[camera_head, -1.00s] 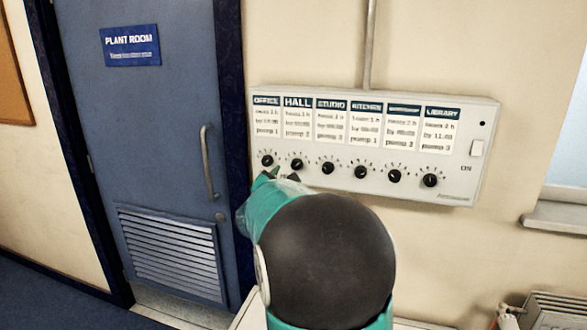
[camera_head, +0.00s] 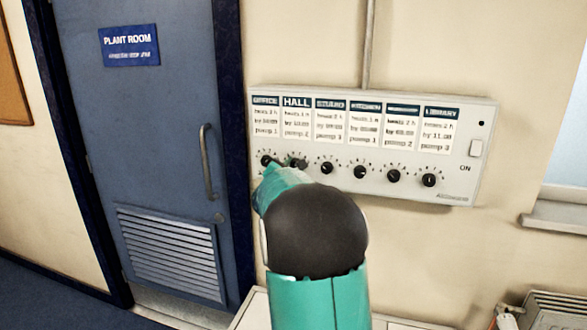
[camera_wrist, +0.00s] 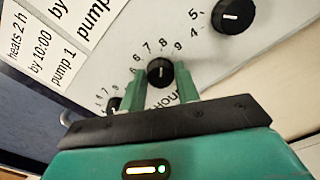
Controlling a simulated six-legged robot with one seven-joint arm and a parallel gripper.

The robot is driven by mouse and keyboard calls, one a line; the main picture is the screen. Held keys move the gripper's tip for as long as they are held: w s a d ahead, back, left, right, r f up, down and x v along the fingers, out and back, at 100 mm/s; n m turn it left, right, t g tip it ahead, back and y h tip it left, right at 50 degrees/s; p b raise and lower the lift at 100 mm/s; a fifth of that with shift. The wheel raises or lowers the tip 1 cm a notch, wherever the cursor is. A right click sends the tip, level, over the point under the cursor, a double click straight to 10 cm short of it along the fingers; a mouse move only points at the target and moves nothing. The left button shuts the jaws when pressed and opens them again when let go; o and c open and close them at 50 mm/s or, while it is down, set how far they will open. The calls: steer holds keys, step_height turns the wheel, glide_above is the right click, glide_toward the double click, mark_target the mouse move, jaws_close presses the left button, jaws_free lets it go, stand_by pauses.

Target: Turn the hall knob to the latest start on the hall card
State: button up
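The hall knob (camera_wrist: 160,72) is round and black with a white pointer line, on a numbered dial; in the wrist view, 6, 7, 8 and 9 show near it. My gripper (camera_wrist: 162,80) is open, one green finger on each side of the knob, with gaps visible. In the head view my gripper (camera_head: 285,168) partly covers the hall knob (camera_head: 298,163). The hall card (camera_head: 297,118) is above it; its small print seems to read heats 1 h, by 10:00, pump 2, but is blurred.
The white control panel (camera_head: 470,125) carries a row of similar knobs. The office knob (camera_wrist: 115,103) and studio knob (camera_wrist: 232,16) flank the hall knob closely. A blue door (camera_head: 165,120) stands left.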

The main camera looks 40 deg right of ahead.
steer(key=shift+c, duration=0.6)
steer(key=shift+m, duration=0.3)
steer(key=shift+f+m, duration=0.1)
steer(key=shift+m, duration=2.5)
steer(key=o, duration=1)
steer(key=shift+c, duration=0.2)
steer(key=shift+s, duration=0.1)
steer(key=v, duration=1.3)
steer(key=shift+s+a, duration=0.2)
steer(key=shift+a, duration=0.1)
